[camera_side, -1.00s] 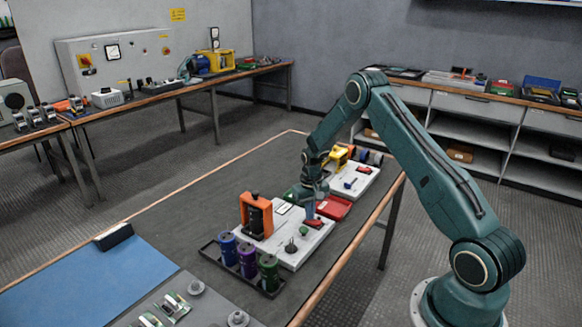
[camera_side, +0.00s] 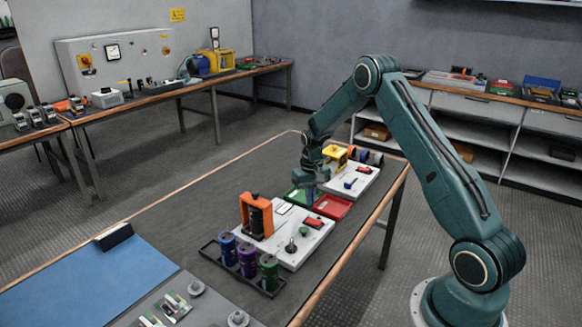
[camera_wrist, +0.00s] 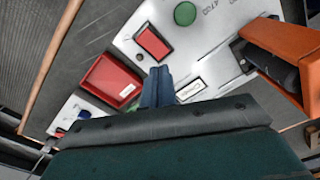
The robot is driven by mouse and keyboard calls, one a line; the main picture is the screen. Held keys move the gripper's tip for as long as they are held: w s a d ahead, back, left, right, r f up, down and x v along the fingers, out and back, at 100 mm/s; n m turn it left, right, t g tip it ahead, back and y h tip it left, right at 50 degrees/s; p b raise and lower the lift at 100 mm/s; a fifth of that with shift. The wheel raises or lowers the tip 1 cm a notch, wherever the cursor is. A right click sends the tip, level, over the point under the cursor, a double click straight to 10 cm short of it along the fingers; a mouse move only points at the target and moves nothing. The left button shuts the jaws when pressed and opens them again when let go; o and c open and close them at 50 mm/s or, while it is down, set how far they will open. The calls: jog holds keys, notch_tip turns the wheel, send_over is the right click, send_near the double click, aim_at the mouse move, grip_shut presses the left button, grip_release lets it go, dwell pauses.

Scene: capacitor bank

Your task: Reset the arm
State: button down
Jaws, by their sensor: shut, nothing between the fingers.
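My gripper (camera_side: 310,192) is above the middle of the workbench in the side view, close to the green tray (camera_side: 297,196) and the red tray (camera_side: 331,207). In the wrist view its blue fingers (camera_wrist: 157,86) are together, with nothing between them. Below them in that view are a white panel (camera_wrist: 205,30) with a red block and a green knob, and the red tray (camera_wrist: 110,78). I cannot tell the exact height of the fingertips.
The near white panel (camera_side: 272,248) carries an orange holder (camera_side: 257,215) with a dark cylinder. A black rack holds blue, purple and green cylinders (camera_side: 247,260). A farther panel (camera_side: 357,184) has a yellow holder (camera_side: 336,153).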

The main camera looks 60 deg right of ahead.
jog(key=shift+r, duration=0.35)
jog(key=s+a+r+n+t, duration=0.1)
jog(key=s+a+r, duration=0.1)
jog(key=a+r, duration=0.4)
jog(key=s+a+r+n+t, duration=0.1)
jog(key=s+a+r, duration=0.2)
jog(key=r, duration=0.6)
jog(key=s+a+r+n+t, duration=0.1)
jog(key=s+a+r, duration=0.1)
jog(key=a+r, duration=0.4)
jog(key=s+a+r+n+t, duration=0.1)
jog(key=s+a+r, duration=0.1)
jog(key=s, duration=0.5)
jog(key=s+a+r+n, duration=0.1)
jog(key=s+a+r, duration=0.2)
jog(key=s, duration=0.4)
jog(key=s+a+r+n+t, duration=0.1)
jog(key=s+a+r, duration=0.1)
jog(key=s+a, duration=0.2)
jog(key=s, duration=0.3)
jog(key=shift+s+r+t, duration=0.15)
jog(key=shift+s+t, duration=0.15)
